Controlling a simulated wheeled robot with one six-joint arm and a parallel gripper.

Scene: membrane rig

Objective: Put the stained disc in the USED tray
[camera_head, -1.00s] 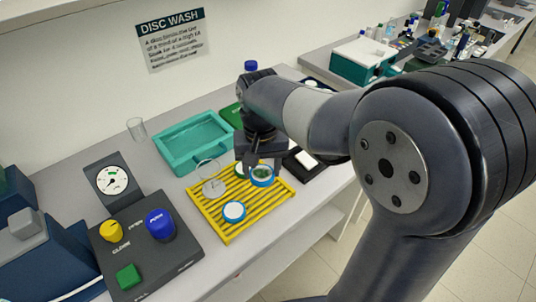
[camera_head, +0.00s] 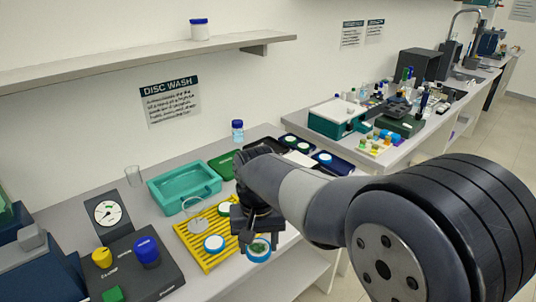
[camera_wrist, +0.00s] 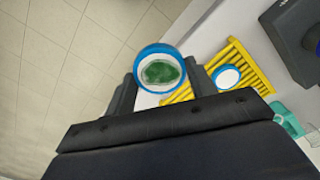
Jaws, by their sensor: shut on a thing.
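The stained disc (camera_head: 259,250) has a blue rim and a green patch on its face. My gripper (camera_head: 250,236) is shut on it and holds it past the right front edge of the yellow rack. In the wrist view the stained disc (camera_wrist: 160,70) sits between the two fingers, its green face towards the camera. Two dark trays, one holding discs (camera_head: 290,139) and one at the right (camera_head: 345,168), stand at the back right of the bench. No USED label is readable, so I cannot tell which tray it is.
The yellow rack (camera_head: 188,236) holds a white disc with a blue rim (camera_head: 214,243), another disc (camera_head: 225,208) and a clear glass dish. A teal basin (camera_head: 160,203) lies behind it. A control box with knobs (camera_head: 160,279) stands at left. My arm covers part of the bench.

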